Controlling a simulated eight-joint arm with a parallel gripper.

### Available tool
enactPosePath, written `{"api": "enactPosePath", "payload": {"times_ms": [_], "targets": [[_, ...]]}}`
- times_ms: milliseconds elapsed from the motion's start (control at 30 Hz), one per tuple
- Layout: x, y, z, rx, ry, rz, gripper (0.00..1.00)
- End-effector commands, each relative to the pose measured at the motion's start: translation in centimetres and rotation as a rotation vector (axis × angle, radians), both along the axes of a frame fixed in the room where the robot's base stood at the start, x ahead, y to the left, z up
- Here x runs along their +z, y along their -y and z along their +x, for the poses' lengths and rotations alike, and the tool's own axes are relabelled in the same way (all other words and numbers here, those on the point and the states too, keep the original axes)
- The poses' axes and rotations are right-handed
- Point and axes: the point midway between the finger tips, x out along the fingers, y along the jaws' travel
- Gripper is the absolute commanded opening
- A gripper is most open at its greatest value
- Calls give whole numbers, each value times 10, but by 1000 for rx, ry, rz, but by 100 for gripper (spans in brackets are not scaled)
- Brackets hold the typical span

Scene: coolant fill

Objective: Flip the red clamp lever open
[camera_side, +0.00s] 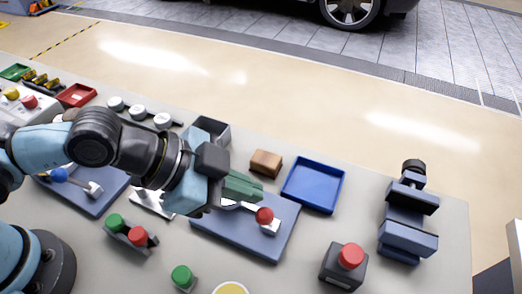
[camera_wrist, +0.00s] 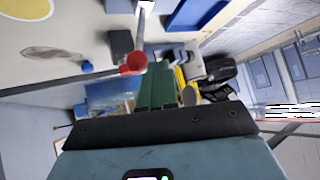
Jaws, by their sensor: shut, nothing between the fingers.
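The red clamp lever shows as a round red knob (camera_side: 264,215) at the right end of metal clamp parts on a blue-grey base plate (camera_side: 262,248). In the wrist view the red knob (camera_wrist: 134,64) sits just left of the green fingertips. My gripper (camera_side: 258,190) is shut and empty, with its green fingers over the clamp, just behind and left of the knob in the side view. The fingers also show in the wrist view (camera_wrist: 157,72). I cannot tell whether they touch the lever. My gripper hides part of the clamp.
A brown block (camera_side: 266,163) and a blue tray (camera_side: 313,184) lie behind the clamp. A red button box (camera_side: 346,264) and a dark vise (camera_side: 408,220) stand to the right. Another plate with a blue knob (camera_side: 59,175) is at left. Green and red buttons (camera_side: 130,230) stand in front.

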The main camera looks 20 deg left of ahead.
Motion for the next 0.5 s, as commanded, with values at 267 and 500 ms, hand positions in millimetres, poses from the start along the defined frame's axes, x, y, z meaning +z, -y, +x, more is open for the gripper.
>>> {"api": "enactPosePath", "payload": {"times_ms": [267, 500], "targets": [[10, 0, 0, 0, 0, 0, 0], [11, 0, 0, 1, -1, 0, 0]]}}
